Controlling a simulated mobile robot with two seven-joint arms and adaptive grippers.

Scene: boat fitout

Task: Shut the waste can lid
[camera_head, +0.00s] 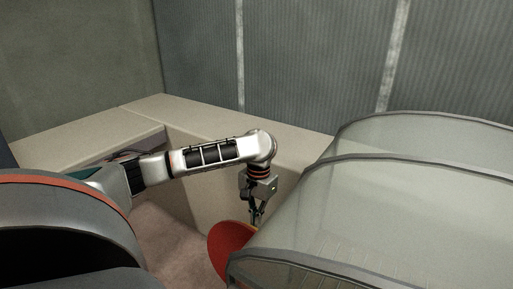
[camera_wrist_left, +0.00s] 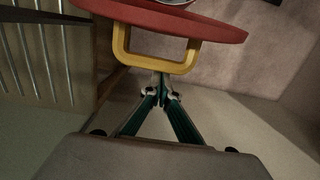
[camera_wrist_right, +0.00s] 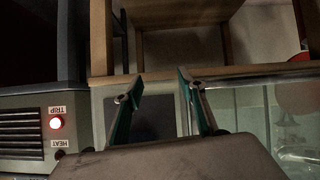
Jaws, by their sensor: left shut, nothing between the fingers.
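The round red lid (camera_head: 228,246) shows in the head view at the lower middle, tilted and partly hidden behind the clear-topped case. In the left wrist view the red lid (camera_wrist_left: 165,18) is seen nearly edge-on, with a yellow handle (camera_wrist_left: 121,42) on it. My left gripper (camera_head: 254,219) points down beside the lid. Its fingertips (camera_wrist_left: 162,82) are together at the handle's outer bar, with nothing between them; I cannot tell whether they touch it. The can body is not clearly seen. My right gripper (camera_wrist_right: 153,84) is open and empty.
A large curved transparent cover (camera_head: 400,200) fills the right of the head view, close to my left gripper. Beige benches (camera_head: 85,137) line the wall. The right wrist view shows a heater panel (camera_wrist_right: 30,117) with a lit red lamp and a wooden frame (camera_wrist_right: 101,40).

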